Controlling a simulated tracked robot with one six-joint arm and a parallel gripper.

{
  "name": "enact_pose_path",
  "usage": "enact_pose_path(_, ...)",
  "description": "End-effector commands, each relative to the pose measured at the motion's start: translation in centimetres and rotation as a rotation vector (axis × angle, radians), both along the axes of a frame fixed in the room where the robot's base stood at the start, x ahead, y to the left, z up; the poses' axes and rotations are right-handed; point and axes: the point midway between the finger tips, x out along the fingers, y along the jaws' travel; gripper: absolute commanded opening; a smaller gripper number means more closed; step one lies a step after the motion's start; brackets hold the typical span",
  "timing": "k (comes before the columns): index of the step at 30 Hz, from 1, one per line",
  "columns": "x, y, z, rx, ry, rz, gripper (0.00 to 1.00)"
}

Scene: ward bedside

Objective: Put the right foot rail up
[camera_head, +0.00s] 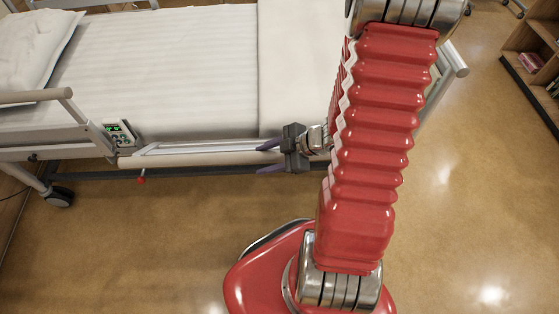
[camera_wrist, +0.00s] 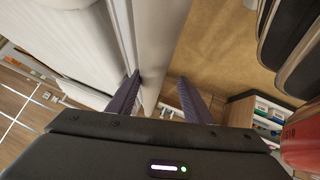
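The right foot rail (camera_head: 195,158) is a pale bar lying low along the near side of the bed in the head view, below mattress level. My gripper (camera_head: 262,157) is at the right part of this bar, one dark purple finger above it and one below it in the picture. The wrist view shows my gripper (camera_wrist: 160,76) open, its two fingers apart. The pale rail bar (camera_wrist: 158,45) runs up the picture ahead of the gap between them. I cannot tell whether either finger touches it. The rail's right part is hidden behind my arm in the head view.
A red knob (camera_head: 141,180) hangs below the rail's left end. A control panel with green lights (camera_head: 119,132) is on the bed side. The head rail (camera_head: 35,96) stands higher at left. A shelf (camera_head: 535,60) stands far right. Floor in front is clear.

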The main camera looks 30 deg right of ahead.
Motion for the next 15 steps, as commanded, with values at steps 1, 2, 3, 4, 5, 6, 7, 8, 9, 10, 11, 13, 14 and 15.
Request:
enact_pose_path(1, -0.4, -0.5, 0.0, 0.0, 0.001, -0.004, 0.45)
enact_pose_path(2, -0.6, -0.7, 0.0, 0.0, 0.001, -0.004, 0.45)
enact_pose_path(3, -0.9, -1.1, 0.0, 0.0, 0.001, -0.004, 0.45)
enact_pose_path(4, -1.2, -1.3, 0.0, 0.0, 0.001, -0.004, 0.45)
enact_pose_path(5, -1.4, -1.5, 0.0, 0.0, 0.001, -0.004, 0.45)
enact_pose_path(6, -1.7, -1.8, 0.0, 0.0, 0.002, -0.005, 0.45)
enact_pose_path(7, -1.9, -2.0, 0.0, 0.0, 0.001, -0.004, 0.45)
enact_pose_path(8, -2.1, -2.2, 0.0, 0.0, 0.001, -0.004, 0.45)
enact_pose_path(9, -2.3, -2.5, 0.0, 0.0, 0.001, -0.004, 0.45)
enact_pose_path(10, -2.4, -2.6, 0.0, 0.0, 0.001, -0.004, 0.45)
enact_pose_path(11, -2.6, -2.8, 0.0, 0.0, 0.001, -0.004, 0.45)
enact_pose_path(13, -2.9, -3.0, 0.0, 0.0, 0.001, -0.002, 0.45)
enact_pose_path(14, -2.9, -3.1, 0.0, 0.0, 0.001, -0.002, 0.45)
enact_pose_path(15, -3.0, -3.2, 0.0, 0.0, 0.001, -0.002, 0.45)
